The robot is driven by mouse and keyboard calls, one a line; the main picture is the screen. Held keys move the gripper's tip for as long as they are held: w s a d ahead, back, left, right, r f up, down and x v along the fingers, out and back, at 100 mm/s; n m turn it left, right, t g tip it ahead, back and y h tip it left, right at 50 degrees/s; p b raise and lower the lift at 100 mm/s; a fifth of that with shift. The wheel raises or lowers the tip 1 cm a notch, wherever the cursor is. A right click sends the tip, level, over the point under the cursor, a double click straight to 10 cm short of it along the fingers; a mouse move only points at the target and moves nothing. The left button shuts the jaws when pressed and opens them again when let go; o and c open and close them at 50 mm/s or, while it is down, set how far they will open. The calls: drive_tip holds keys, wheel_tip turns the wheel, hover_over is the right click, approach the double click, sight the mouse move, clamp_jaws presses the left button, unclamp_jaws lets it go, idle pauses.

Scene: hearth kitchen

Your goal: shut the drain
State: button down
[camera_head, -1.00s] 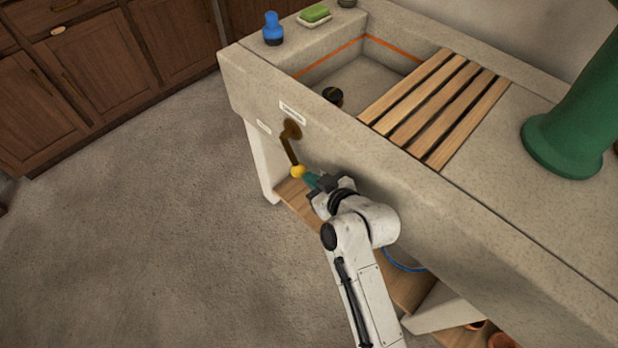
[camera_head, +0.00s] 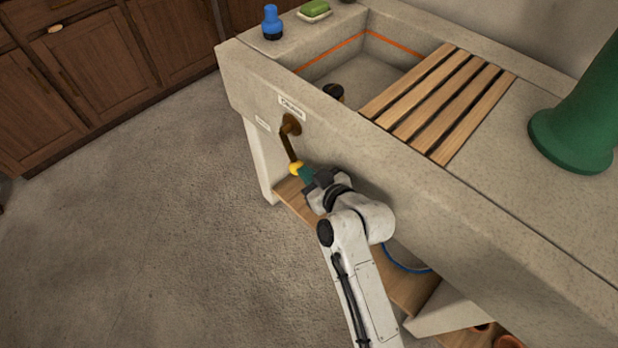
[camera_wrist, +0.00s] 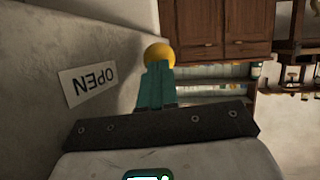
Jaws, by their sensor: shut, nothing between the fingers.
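The drain lever (camera_head: 289,145) is a dark brown arm on the front of the stone sink (camera_head: 330,135). It hangs down from a round pivot and ends in a yellow knob (camera_head: 296,168). A small white label sits above the pivot, and another is to its left. In the wrist view a label (camera_wrist: 88,84) reads OPEN upside down. My gripper (camera_head: 304,173) is shut and empty, its teal fingertips at the right side of the knob. In the wrist view the fingers (camera_wrist: 156,84) partly cover the knob (camera_wrist: 159,54); I cannot tell if they touch.
A dark drain piece (camera_head: 333,91) stands in the basin. A wooden slatted rack (camera_head: 440,95), a green vase-like object (camera_head: 580,125), a blue bottle (camera_head: 272,24) and green soap (camera_head: 315,8) are on top. A wooden shelf (camera_head: 290,200) lies below. The floor at left is clear.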

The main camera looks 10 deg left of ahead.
drive_tip(key=a+f+t+y+b, duration=0.1)
drive_tip(key=b, duration=0.4)
drive_tip(key=w+a+f+t+y+b, duration=0.1)
drive_tip(key=b, duration=0.5)
drive_tip(key=w+a+f+t+y+b, duration=0.1)
drive_tip(key=f+b, duration=0.1)
drive_tip(key=b, duration=0.4)
drive_tip(key=shift+w+a+f+m+t+y, duration=0.1)
drive_tip(key=shift+w+m+t+y, duration=0.2)
drive_tip(key=shift+m, duration=0.1)
drive_tip(key=b+x, duration=0.5)
drive_tip(key=x, duration=0.1)
drive_tip(key=shift+s+a+f, duration=0.35)
